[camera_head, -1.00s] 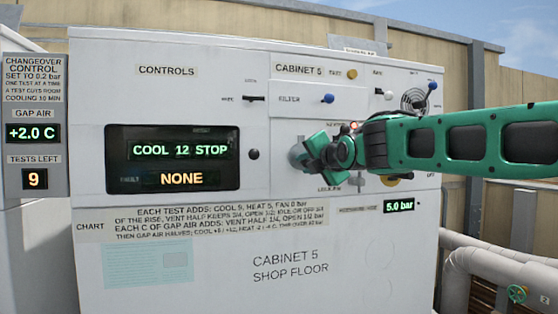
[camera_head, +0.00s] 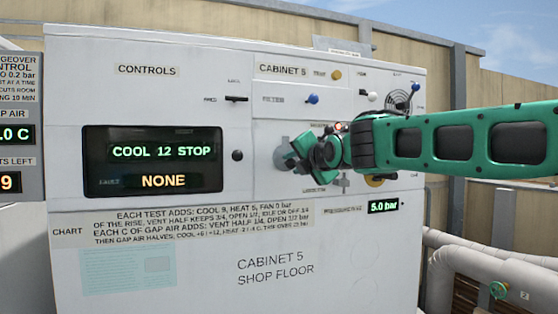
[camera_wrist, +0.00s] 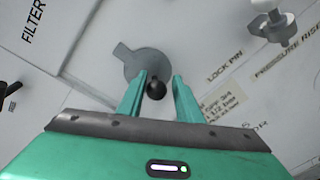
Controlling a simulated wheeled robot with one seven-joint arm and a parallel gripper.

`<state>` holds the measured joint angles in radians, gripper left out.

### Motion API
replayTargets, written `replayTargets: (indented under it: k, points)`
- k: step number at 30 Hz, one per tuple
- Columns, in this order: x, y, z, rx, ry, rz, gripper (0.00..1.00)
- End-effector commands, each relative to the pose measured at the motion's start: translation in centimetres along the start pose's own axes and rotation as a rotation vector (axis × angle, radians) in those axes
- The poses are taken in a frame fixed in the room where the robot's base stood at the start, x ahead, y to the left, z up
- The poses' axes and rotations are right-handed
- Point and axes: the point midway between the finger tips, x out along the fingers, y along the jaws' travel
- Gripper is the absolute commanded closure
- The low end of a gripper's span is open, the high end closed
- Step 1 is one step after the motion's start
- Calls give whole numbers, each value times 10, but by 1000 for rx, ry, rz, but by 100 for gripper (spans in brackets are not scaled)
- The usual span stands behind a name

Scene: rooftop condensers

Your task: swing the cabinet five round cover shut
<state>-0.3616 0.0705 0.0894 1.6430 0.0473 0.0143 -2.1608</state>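Cabinet 5's round cover is a flat grey disc (camera_wrist: 148,62) with a tab at its upper left, on the white front panel. In the head view only its left edge (camera_head: 280,158) shows; my gripper hides the rest. I cannot tell whether it is shut. A black ball knob (camera_wrist: 156,88) lies between my fingertips in the wrist view. My green gripper (camera_wrist: 157,85) is open, fingers on either side of the knob with gaps showing. In the head view the gripper (camera_head: 298,160) is close in front of the cover.
A light grey lock pin handle (camera_wrist: 272,24) is to the right of the cover. A blue knob (camera_head: 312,99) is above, and a black knob (camera_head: 237,155) to the left beside the display (camera_head: 152,160). Pipes (camera_head: 490,275) run at the lower right.

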Motion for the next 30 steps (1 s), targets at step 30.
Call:
replayTargets:
  k: [30]
  points:
    - [-116, -3, 5, 1, -10, -3, 68]
